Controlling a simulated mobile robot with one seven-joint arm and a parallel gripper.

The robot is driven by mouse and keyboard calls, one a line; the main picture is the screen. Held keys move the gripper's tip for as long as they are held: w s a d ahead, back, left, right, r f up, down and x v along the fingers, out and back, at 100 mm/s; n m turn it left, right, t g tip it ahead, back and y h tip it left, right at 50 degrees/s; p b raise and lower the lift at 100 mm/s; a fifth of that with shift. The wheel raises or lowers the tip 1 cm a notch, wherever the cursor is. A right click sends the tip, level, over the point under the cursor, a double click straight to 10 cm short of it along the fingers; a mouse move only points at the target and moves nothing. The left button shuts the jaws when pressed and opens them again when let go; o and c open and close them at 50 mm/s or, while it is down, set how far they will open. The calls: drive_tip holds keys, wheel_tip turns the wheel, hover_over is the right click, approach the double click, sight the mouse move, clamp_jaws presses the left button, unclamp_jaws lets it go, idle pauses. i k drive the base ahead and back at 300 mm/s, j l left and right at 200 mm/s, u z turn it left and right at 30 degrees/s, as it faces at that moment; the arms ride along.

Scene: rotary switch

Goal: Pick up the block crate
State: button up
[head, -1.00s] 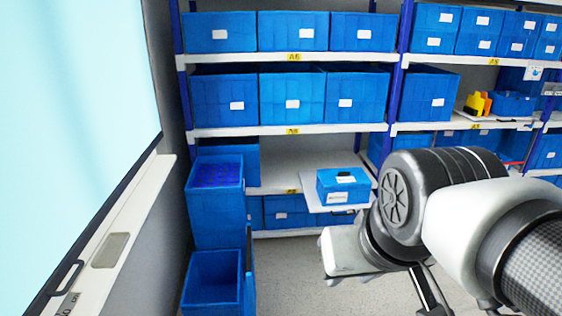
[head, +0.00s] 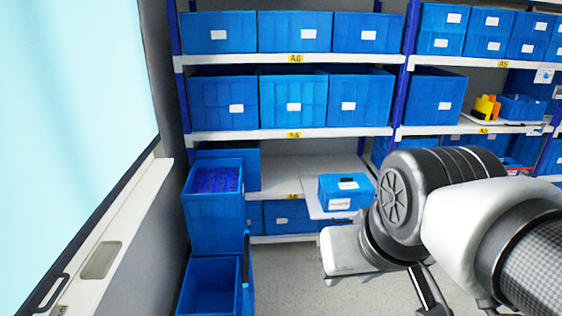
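I cannot tell for sure which crate is the block crate. A tall blue crate (head: 215,222) at the left, in front of the shelf, is open at the top and holds dark blue contents (head: 215,180) that look like blocks or a grid. A small closed blue box (head: 344,192) with white labels sits on a pale board (head: 316,211) jutting from the lower shelf. My arm fills the lower right, and its black joint stands just right of the small box. My gripper's fingertips do not show clearly, and I see nothing held.
An empty open blue crate (head: 211,288) stands low at the front left. Blue bins (head: 223,102) fill the shelves behind. A wall with a bright window (head: 70,110) runs along the left. Grey floor (head: 285,280) is clear between the crates and my arm.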

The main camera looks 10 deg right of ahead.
sight(340, 192)
drive_tip(key=i+l+u, duration=0.15)
drive_tip(key=i+l, duration=0.6)
drive_tip(key=i, duration=0.15)
drive_tip(key=i+l+u, duration=0.2)
drive_tip(key=i+l, duration=0.65)
drive_tip(key=i+l+u, duration=0.15)
drive_tip(key=i+l, duration=0.65)
drive_tip(key=l, duration=0.2)
